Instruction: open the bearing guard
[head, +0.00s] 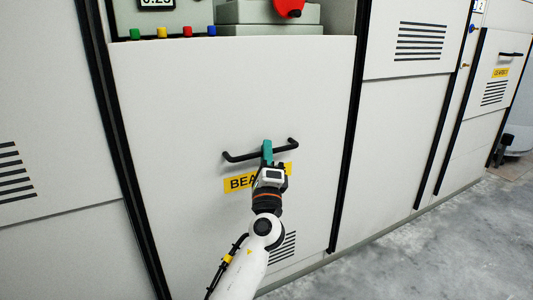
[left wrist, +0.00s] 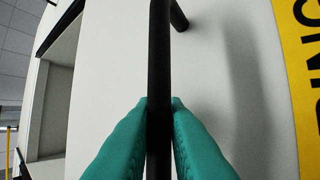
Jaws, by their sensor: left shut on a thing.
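The bearing guard (head: 160,130) is a large pale panel in the middle of the head view. It has a black bar handle (head: 240,157) and a yellow label (head: 237,183) partly hidden behind my gripper. My left gripper (head: 267,150) has teal fingers and is shut on the middle of the handle. In the left wrist view the black handle (left wrist: 160,70) runs between the two teal fingers (left wrist: 159,130), which touch it on both sides. The yellow label (left wrist: 300,70) shows at the right edge there. My right gripper is in neither view.
Above the panel is a ledge with green, yellow, red and blue buttons (head: 186,32), a display (head: 156,3) and a red part (head: 289,7). Vented panels (head: 420,40) stand to the right. Grey floor (head: 430,250) is clear at the lower right.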

